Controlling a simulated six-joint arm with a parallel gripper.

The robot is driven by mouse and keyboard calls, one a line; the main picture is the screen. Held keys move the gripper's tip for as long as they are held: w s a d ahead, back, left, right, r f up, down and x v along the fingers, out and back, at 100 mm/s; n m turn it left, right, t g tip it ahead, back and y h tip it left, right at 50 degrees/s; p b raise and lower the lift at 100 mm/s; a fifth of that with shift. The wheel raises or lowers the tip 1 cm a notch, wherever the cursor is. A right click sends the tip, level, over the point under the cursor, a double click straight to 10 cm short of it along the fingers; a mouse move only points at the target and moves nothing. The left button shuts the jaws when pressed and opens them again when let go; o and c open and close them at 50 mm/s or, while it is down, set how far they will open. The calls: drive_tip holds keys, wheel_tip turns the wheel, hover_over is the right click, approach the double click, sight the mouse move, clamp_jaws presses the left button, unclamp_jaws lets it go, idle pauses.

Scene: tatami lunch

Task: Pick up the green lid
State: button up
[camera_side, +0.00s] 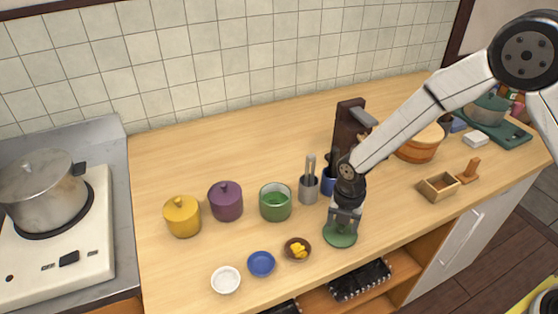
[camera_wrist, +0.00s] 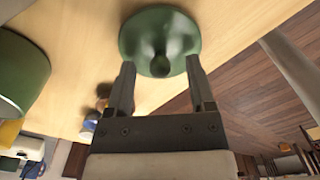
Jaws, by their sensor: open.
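The green lid (camera_side: 340,236) lies on the wooden counter near its front edge, and its round knob shows in the wrist view (camera_wrist: 160,38). My gripper (camera_side: 345,219) is right above the lid, pointing down. Whether the fingers touch the lid is unclear. The open green pot (camera_side: 275,203) stands to the left of the lid, and part of it shows in the wrist view (camera_wrist: 18,75).
A purple pot (camera_side: 226,202) and a yellow pot (camera_side: 182,217) stand further left. Small bowls, white (camera_side: 226,280), blue (camera_side: 261,264) and brown (camera_side: 297,250), sit along the front. A grey utensil holder (camera_side: 309,189) stands behind the lid. A wooden box (camera_side: 439,187) is to the right.

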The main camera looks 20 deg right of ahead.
clamp_jaws()
drive_tip(key=shift+r, duration=0.15)
drive_tip(key=shift+r, duration=0.85)
drive_tip(key=s+d+r, duration=0.3)
drive_tip(key=s+r, duration=0.8)
drive_tip(key=s, duration=0.2)
drive_tip(key=shift+s+d, duration=0.2)
drive_tip(key=shift+s, duration=0.05)
